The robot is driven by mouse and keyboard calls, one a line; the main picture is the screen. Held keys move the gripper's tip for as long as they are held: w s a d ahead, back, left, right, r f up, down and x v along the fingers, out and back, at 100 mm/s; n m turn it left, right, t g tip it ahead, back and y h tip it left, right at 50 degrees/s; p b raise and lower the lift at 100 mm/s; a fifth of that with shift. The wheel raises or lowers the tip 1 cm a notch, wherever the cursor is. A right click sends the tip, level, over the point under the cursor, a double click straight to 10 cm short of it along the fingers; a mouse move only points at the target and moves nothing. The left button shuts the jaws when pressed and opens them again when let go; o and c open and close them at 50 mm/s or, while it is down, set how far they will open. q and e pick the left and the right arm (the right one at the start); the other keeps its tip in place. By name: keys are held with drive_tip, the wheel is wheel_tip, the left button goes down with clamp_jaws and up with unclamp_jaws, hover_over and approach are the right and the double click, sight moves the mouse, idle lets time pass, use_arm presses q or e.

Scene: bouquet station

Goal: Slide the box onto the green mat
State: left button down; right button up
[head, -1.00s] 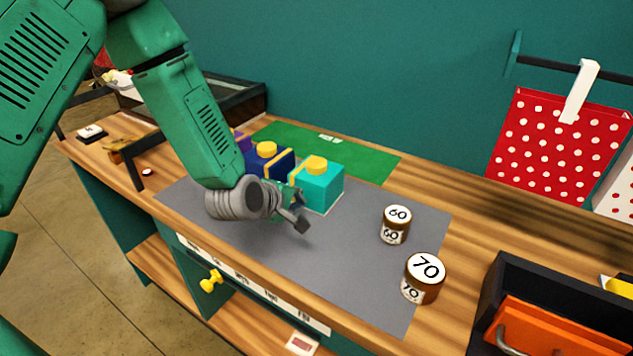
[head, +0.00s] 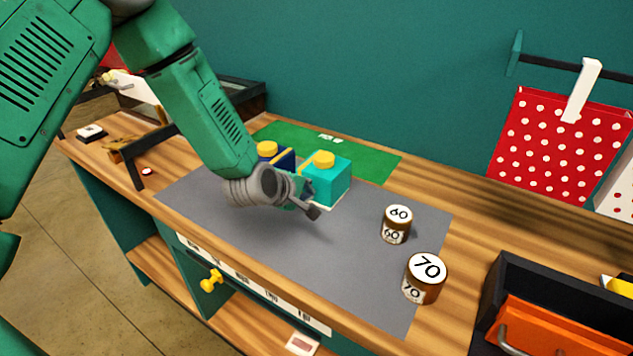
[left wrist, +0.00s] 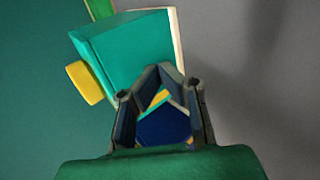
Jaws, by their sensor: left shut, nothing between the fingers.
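A teal box (head: 329,184) with a yellow knob on top and a pale base stands upright on the grey mat, at the front edge of the green mat (head: 368,165). Whether its hidden rear reaches onto the green is unclear. My left gripper (head: 313,211) is shut and empty, low at the teal box's near left side. In the left wrist view the shut fingers (left wrist: 157,75) overlap the teal box (left wrist: 125,55); contact is likely but not certain. A dark blue box (head: 283,158) with a yellow knob is partly hidden behind my left arm. My right gripper is out of view.
Two brown cylinders marked 60 (head: 397,224) and 70 (head: 425,278) stand on the right of the grey mat (head: 300,250). A black tray (head: 500,283) with an orange item is at the right. The grey mat's front middle is clear.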

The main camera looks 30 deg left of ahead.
use_arm(q)
drive_tip(key=shift+w, duration=0.25)
drive_tip(key=shift+w+d, duration=0.2)
drive_tip(key=shift+w, duration=1.75)
drive_tip(key=shift+b, duration=0.3)
drive_tip(key=shift+w+d+b, duration=0.15)
drive_tip(key=shift+w+b, duration=0.05)
drive_tip(key=shift+w, duration=0.8)
drive_tip(key=shift+w+d+b, duration=0.1)
drive_tip(key=shift+w+b, duration=0.05)
drive_tip(key=shift+w, duration=0.8)
drive_tip(key=shift+w, duration=0.1)
drive_tip(key=shift+w+d+b, duration=0.2)
drive_tip(key=shift+w+b, duration=0.2)
drive_tip(key=shift+w, duration=1.5)
drive_tip(key=shift+w, duration=0.15)
drive_tip(key=shift+w+d+b, duration=0.2)
drive_tip(key=shift+w+b, duration=0.15)
drive_tip(key=shift+w, duration=1.5)
